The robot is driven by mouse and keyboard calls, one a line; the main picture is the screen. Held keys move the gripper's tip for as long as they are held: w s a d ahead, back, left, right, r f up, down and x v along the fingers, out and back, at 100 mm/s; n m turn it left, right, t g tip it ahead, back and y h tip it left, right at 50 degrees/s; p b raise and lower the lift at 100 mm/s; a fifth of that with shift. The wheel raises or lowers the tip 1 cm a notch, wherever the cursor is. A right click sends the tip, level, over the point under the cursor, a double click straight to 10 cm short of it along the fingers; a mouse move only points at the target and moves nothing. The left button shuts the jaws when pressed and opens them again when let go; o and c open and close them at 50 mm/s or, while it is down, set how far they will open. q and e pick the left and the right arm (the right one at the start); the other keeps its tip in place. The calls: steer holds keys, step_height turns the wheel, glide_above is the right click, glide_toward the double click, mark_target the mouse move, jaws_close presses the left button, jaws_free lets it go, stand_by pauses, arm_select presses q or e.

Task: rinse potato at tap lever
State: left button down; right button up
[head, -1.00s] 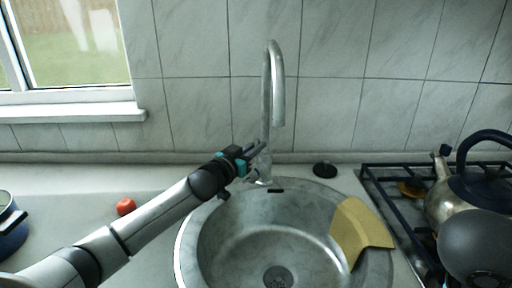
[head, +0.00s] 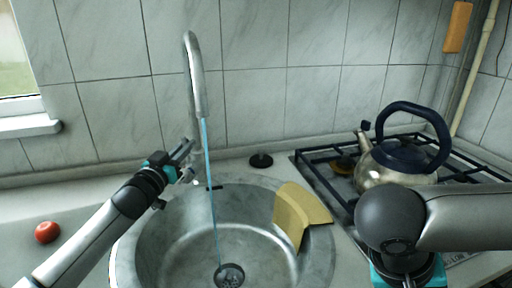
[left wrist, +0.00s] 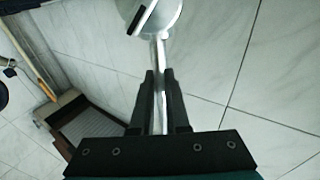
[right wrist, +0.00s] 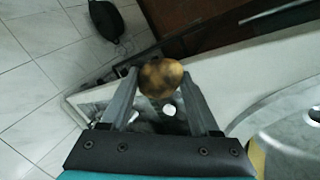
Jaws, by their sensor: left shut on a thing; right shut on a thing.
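The curved metal tap (head: 193,75) stands behind the sink, and a thin blue stream of water (head: 210,185) falls from its spout toward the drain. My left gripper (head: 184,152) is at the tap's base. In the left wrist view, its fingers are shut on the slim metal tap lever (left wrist: 160,62). The brown, mottled potato (right wrist: 161,76) is between the fingertips of my right gripper (right wrist: 160,88), which is shut on it. In the head view, the right gripper's tips and the potato are out of sight below the bottom edge. The potato is apart from the water.
The round metal sink (head: 150,230) has a yellow cloth (head: 300,212) over its right rim. A kettle (head: 395,165) stands on the black-grated hob (head: 325,180) at right. A red tomato-like item (head: 47,232) lies left on the counter. A dark disc (head: 261,161) sits behind the sink.

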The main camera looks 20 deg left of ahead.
stand_by(0.3)
arm_select(q)
steer(key=c, duration=0.9)
jaws_free()
steer(key=shift+s, duration=0.1)
steer(key=s+f+p, duration=0.1)
steer(key=s+p, duration=0.1)
steer(key=s, duration=1)
steer(key=shift+a+f, duration=0.15)
steer(key=shift+a, duration=0.05)
arm_select(e)
steer(key=shift+r, duration=1.05)
arm_select(q)
steer(key=shift+w, duration=0.1)
